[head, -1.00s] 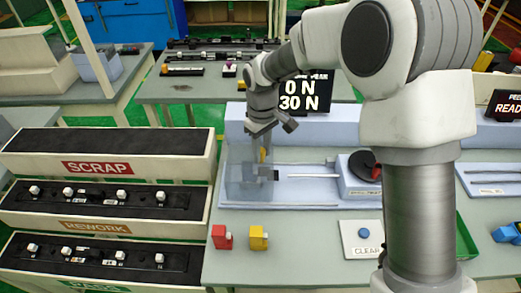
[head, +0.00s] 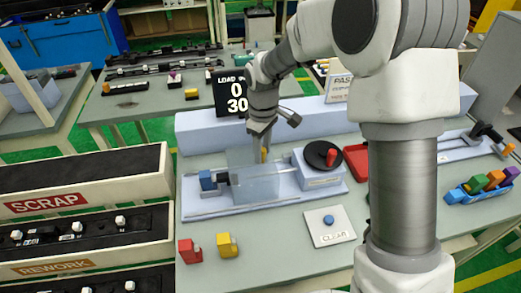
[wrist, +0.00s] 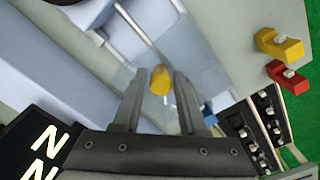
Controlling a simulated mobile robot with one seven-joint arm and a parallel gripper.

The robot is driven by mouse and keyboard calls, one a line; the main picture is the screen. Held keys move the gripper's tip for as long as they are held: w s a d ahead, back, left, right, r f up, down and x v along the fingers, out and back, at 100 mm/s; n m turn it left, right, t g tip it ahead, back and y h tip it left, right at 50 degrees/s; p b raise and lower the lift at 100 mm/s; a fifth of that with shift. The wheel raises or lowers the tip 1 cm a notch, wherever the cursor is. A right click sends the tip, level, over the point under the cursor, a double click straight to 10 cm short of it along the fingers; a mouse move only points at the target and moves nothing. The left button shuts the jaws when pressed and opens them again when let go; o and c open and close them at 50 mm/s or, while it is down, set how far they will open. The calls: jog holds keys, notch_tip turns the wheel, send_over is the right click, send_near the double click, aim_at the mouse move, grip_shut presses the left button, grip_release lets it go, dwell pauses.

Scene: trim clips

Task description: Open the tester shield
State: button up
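The tester shield (head: 256,184) is a clear panel on the pale blue tester bed (head: 300,192), standing right of a blue block (head: 207,180) with a dark piece beside it. The block is uncovered. The shield's yellow knob (head: 264,155) is at its top; it also shows in the wrist view (wrist: 160,82). My gripper (head: 262,148) points down at the knob. In the wrist view my gripper (wrist: 160,74) has its fingers apart on either side of the knob, with a visible gap each side.
A black wheel with a red handle (head: 323,154) stands right of the shield. A red clip (head: 189,251), a yellow clip (head: 227,245) and the CLEAR button plate (head: 330,226) lie in front. The force display (head: 230,95) is behind. Bins (head: 85,195) stand left.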

jog(key=shift+o, duration=1.1)
notch_tip(320, 180, up, 17)
jog(key=shift+r, duration=0.2)
